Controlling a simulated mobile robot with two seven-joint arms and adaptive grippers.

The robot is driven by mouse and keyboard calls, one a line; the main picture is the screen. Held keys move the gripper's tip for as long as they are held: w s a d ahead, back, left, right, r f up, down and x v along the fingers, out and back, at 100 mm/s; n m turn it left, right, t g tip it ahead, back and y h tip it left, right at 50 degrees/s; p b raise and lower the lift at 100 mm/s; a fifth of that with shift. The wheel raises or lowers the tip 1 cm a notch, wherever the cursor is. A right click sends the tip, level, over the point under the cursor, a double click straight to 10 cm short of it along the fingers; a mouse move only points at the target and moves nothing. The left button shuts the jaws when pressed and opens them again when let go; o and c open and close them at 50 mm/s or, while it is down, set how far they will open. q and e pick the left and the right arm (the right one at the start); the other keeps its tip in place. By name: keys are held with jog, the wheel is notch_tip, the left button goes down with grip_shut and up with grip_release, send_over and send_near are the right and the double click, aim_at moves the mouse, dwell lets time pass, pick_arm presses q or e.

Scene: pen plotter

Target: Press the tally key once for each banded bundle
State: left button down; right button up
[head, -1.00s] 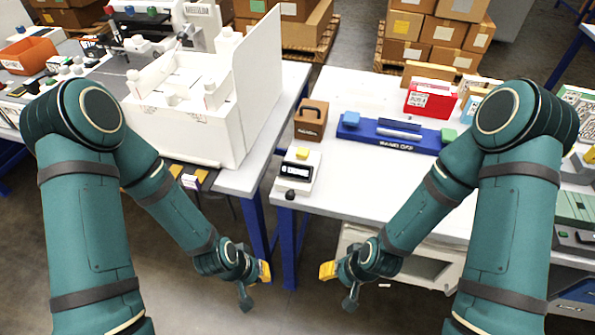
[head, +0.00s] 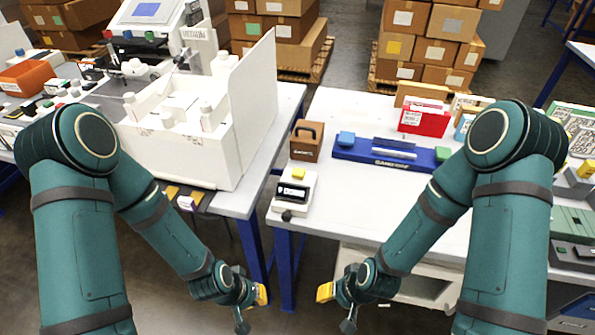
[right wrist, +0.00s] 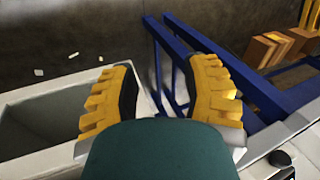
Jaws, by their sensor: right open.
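The tally counter (head: 293,192) is a small white unit with a dark display and a yellow key (head: 298,173) on top. It stands at the front left corner of the right-hand table. A blue rail (head: 345,152) with a blue block and a green block lies behind it to the right. I cannot tell which items are banded bundles. My left gripper (head: 262,294) and right gripper (head: 326,291) hang in front of the table edge, below the counter and apart from it. The right wrist view shows the right gripper's (right wrist: 158,95) yellow fingers open and empty. The left fingers' opening is unclear.
A brown handled box (head: 306,142) stands behind the counter. A red box (head: 423,121) and other packets stand at the table's back. A white-walled machine (head: 230,165) fills the left table. The right table's middle (head: 365,195) is clear.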

jog(key=shift+c, duration=0.4)
grip_shut()
dwell(0.9)
